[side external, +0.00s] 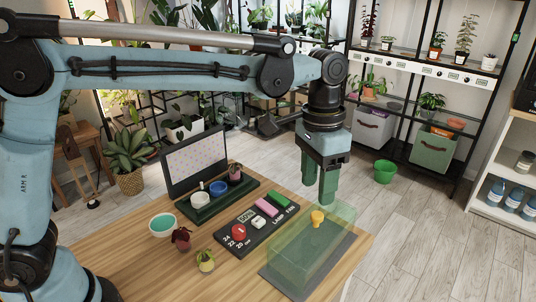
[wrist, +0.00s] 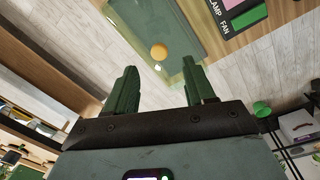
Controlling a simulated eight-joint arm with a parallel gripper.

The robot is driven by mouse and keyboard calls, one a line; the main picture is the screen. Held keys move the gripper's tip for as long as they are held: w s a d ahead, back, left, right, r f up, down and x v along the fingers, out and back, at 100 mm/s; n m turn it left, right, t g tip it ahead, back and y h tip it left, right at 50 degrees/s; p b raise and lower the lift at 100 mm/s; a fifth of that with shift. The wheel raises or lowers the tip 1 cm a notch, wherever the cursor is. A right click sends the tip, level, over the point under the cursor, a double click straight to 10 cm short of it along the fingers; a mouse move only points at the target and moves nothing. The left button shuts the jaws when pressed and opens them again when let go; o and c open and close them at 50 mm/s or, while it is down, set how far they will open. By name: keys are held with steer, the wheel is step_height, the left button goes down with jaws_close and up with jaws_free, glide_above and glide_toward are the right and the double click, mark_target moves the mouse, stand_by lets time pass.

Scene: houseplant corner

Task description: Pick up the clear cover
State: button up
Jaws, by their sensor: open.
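The clear cover (side external: 290,240) is a green-tinted see-through box with a yellow-orange knob (side external: 318,217) on top. It stands on a dark grey mat (side external: 288,286) at the table's right end. The cover (wrist: 180,22) and its round knob (wrist: 159,51) also show in the wrist view. My gripper (side external: 321,200) points down near the knob, its green fingers apart and empty. In the wrist view my gripper (wrist: 159,66) has the knob centred between the lines of its fingers, a little beyond the tips. No contact with the knob shows.
A dark panel (side external: 258,247) with a red knob and coloured buttons lies left of the cover. A green tray (side external: 217,204) with small pots, a teal-filled bowl (side external: 162,225) and small plants stand farther left. A green bucket (side external: 385,171) is on the floor beyond the table.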

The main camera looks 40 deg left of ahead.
mark_target(317, 214)
steer(key=shift+d+f, duration=0.2)
steer(key=shift+f, duration=1.6)
steer(key=shift+d+f, duration=0.2)
steer(key=shift+f, duration=1.6)
steer(key=shift+c, duration=0.3)
jaws_close()
